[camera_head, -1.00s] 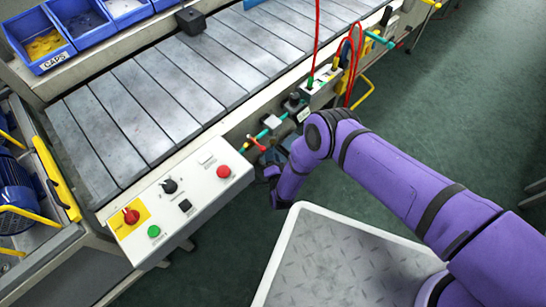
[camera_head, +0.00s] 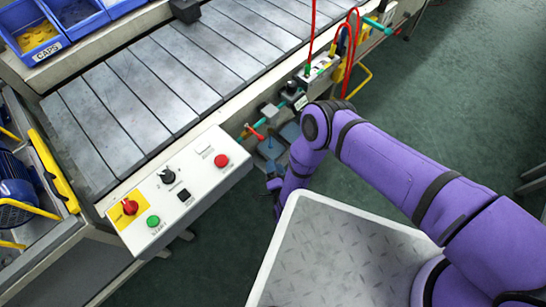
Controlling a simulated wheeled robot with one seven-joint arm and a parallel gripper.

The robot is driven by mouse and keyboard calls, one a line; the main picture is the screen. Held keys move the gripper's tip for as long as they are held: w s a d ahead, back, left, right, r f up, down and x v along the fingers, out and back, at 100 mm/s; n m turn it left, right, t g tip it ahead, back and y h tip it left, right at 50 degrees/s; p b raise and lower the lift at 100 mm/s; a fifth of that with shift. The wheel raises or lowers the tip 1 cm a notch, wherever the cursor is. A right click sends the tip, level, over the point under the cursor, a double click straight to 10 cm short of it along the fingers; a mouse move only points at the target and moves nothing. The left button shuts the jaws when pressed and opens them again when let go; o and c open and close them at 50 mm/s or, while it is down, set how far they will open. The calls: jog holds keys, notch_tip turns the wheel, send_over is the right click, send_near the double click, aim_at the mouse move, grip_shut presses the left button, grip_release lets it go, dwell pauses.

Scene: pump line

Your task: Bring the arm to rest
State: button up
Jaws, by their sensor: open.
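My purple arm (camera_head: 400,165) reaches in from the lower right and bends at a dark-capped elbow (camera_head: 318,125) beside the conveyor's edge. Past the elbow, the forearm (camera_head: 304,158) points down towards the floor. A small dark purple part (camera_head: 274,185) shows at the left of its lower end. No gripper fingers can be made out, and nothing held shows. The far end of the arm is hidden low down, behind the forearm and the edge of my grey deck (camera_head: 340,255).
A slatted conveyor (camera_head: 150,95) runs along the left. A control panel (camera_head: 180,190) with red and green buttons juts out at its near end. Red hoses (camera_head: 343,50) and valves line its edge. Blue bins (camera_head: 30,35) stand behind. Green floor (camera_head: 450,110) is open at right.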

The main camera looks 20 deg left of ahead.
jog(key=shift+s+d, duration=0.35)
jog(key=shift+s, duration=0.25)
